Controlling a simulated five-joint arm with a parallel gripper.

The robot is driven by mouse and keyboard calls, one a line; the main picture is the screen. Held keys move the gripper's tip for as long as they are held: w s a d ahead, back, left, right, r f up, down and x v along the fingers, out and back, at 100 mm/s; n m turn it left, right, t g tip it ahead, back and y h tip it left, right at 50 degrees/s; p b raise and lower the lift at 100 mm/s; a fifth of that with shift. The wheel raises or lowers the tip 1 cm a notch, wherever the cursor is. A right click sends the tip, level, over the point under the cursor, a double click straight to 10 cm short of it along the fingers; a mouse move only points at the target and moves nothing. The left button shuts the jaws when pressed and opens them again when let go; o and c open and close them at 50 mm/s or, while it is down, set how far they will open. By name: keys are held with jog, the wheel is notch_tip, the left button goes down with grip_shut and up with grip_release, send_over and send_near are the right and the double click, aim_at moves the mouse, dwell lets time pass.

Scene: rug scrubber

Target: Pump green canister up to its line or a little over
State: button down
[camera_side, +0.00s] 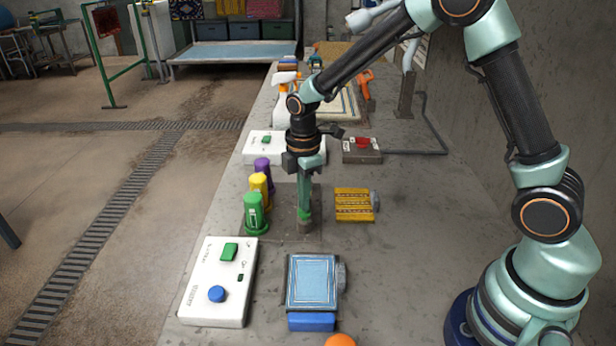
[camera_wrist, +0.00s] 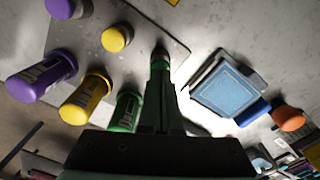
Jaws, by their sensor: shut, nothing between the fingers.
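The green canister (camera_side: 256,212) stands upright nearest the camera in its row in the side view, with a pale marking on its front. It also shows in the wrist view (camera_wrist: 125,108), partly hidden by my gripper. Its level against a line is too small to read. My gripper (camera_side: 304,212) is shut and empty, pointing straight down to the right of the green canister. At its fingertips, also in the wrist view (camera_wrist: 160,62), is a short grey post with green at it. The green pump knob is mostly hidden there, and I cannot tell whether the tips touch it.
Yellow (camera_side: 259,186) and purple (camera_side: 263,168) canisters stand behind the green one. Their yellow (camera_wrist: 116,39) and purple (camera_wrist: 58,8) knobs show in the wrist view. A white control box (camera_side: 218,280), a blue pad (camera_side: 312,280) and a yellow ribbed block (camera_side: 354,205) lie around.

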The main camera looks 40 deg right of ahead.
jog(key=shift+f, duration=0.3)
jog(key=shift+f, duration=0.75)
jog(key=shift+r, duration=0.1)
notch_tip(320, 180, up, 6)
jog(key=shift+r, duration=0.45)
